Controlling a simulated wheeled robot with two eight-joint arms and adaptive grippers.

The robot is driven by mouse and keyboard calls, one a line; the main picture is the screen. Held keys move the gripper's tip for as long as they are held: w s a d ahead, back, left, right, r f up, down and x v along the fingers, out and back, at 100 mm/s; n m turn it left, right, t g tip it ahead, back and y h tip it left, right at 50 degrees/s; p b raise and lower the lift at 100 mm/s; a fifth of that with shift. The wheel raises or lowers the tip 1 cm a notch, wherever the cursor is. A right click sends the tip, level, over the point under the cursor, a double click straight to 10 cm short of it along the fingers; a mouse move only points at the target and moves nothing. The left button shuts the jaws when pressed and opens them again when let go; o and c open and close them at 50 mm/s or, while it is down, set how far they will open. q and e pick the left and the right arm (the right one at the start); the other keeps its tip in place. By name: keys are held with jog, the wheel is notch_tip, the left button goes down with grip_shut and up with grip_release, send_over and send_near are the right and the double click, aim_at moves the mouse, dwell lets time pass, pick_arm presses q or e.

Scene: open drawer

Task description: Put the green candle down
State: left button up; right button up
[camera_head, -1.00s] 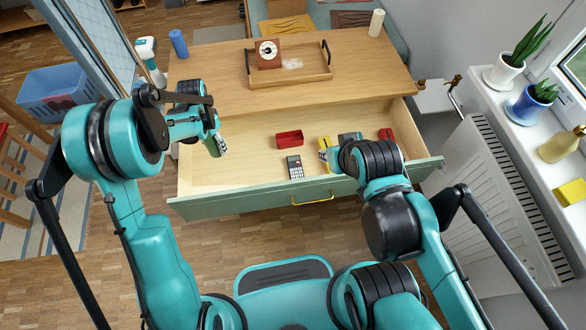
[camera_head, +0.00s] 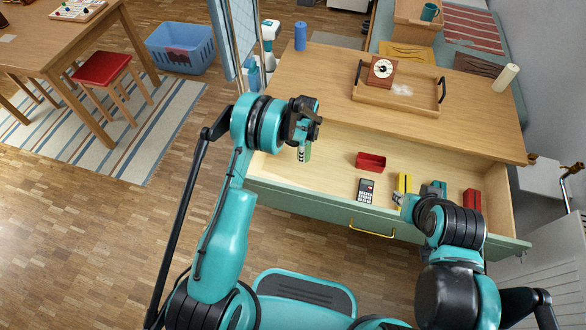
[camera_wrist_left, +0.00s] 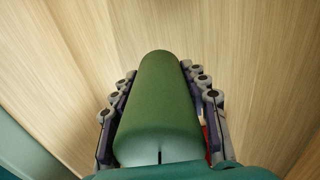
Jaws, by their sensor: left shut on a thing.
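The green candle (camera_wrist_left: 157,85) fills the middle of the left wrist view, between the two fingers of my left gripper (camera_wrist_left: 160,115), which is shut on it. In the head view my left gripper (camera_head: 304,152) hangs over the left end of the open drawer (camera_head: 335,204). Pale wood shows around the candle in the wrist view; I cannot tell whether the candle touches it. My right gripper (camera_head: 399,200) is at the drawer's front edge beside a yellow item (camera_head: 403,183); its fingers are too small to read.
In the drawer are a red box (camera_head: 371,161), a calculator (camera_head: 366,190) and a red item (camera_head: 472,199) at the right. The drawer's left part looks bare. On the top stand a blue cylinder (camera_head: 300,36), a tray (camera_head: 440,97) with a clock (camera_head: 381,70), and a cream candle (camera_head: 505,77).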

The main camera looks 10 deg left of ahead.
pick_arm(q)
jog(key=s+a+f, duration=0.1)
jog(key=s+a+f+b, duration=0.1)
jog(key=a, duration=0.1)
jog(key=s+a+f+b, duration=0.1)
jog(key=a+f, duration=0.1)
jog(key=shift+s+a, duration=0.1)
jog(key=shift+a, duration=0.15)
notch_tip(320, 180, down, 4)
jog(key=shift+f+b, duration=0.1)
jog(key=shift+b, duration=0.95)
jog(key=o, duration=1.4)
jog(key=shift+c, duration=0.2)
